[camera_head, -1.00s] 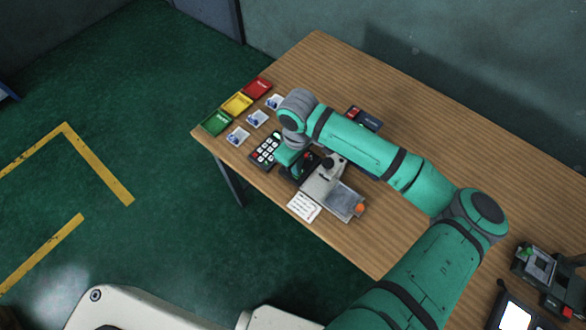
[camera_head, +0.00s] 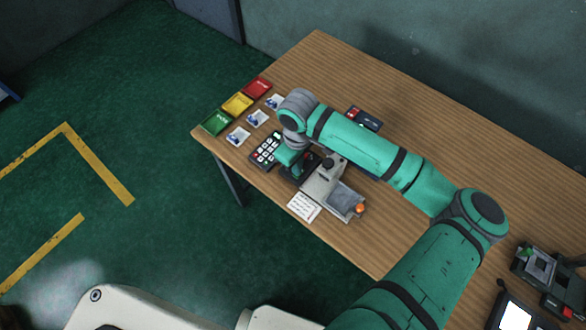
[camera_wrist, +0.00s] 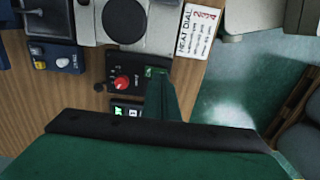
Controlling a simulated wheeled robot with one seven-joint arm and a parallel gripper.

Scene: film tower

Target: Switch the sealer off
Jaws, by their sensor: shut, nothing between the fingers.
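The sealer (camera_head: 322,185) is a grey machine near the table's front edge, with a dark round knob on top and an orange knob at its right end. It also shows in the wrist view (camera_wrist: 155,30). Beside it is a black control box with a red dial (camera_wrist: 121,83) and a small green-lit patch (camera_wrist: 154,72), which looks like a switch. My gripper (camera_wrist: 158,80) is shut and empty, its tip at or just over that green patch. I cannot tell whether it touches. In the head view my wrist largely hides the box.
A keypad (camera_head: 266,150) lies left of the box. A heat dial card (camera_head: 303,207) lies in front of the sealer. Green, yellow and red trays (camera_head: 237,104) and several small cards stand at the left end. A dark blue box (camera_head: 363,119) is behind my arm. The back of the table is clear.

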